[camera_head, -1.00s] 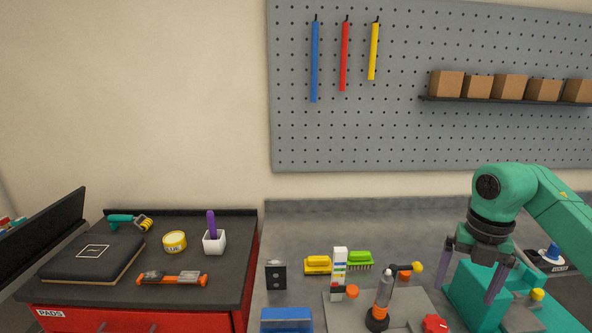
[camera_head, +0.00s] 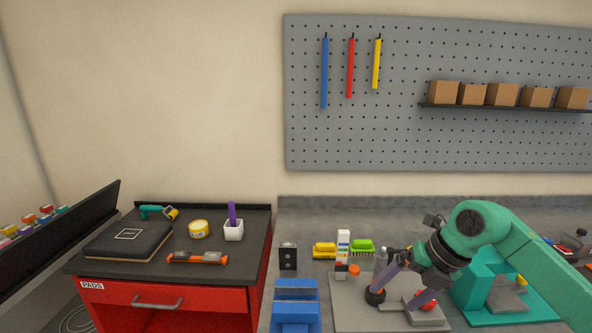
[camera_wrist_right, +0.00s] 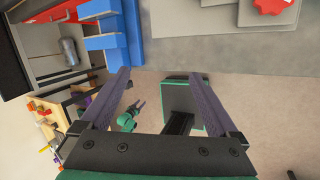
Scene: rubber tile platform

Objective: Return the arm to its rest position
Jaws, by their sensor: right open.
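My right gripper (camera_head: 397,297) is in the head view above the grey fixture plate, its two purple fingers spread and empty. In the right wrist view my right gripper (camera_wrist_right: 106,105) shows its fingers wide apart with nothing held between them. My right arm (camera_head: 500,238) is green and comes in from the right. A small green part with purple tips in the right wrist view looks like my left gripper (camera_wrist_right: 138,109), low over the floor; it is too small to read its opening.
The red cabinet (camera_head: 205,298) is farther left. Brushes and a bottle stand behind the plate.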

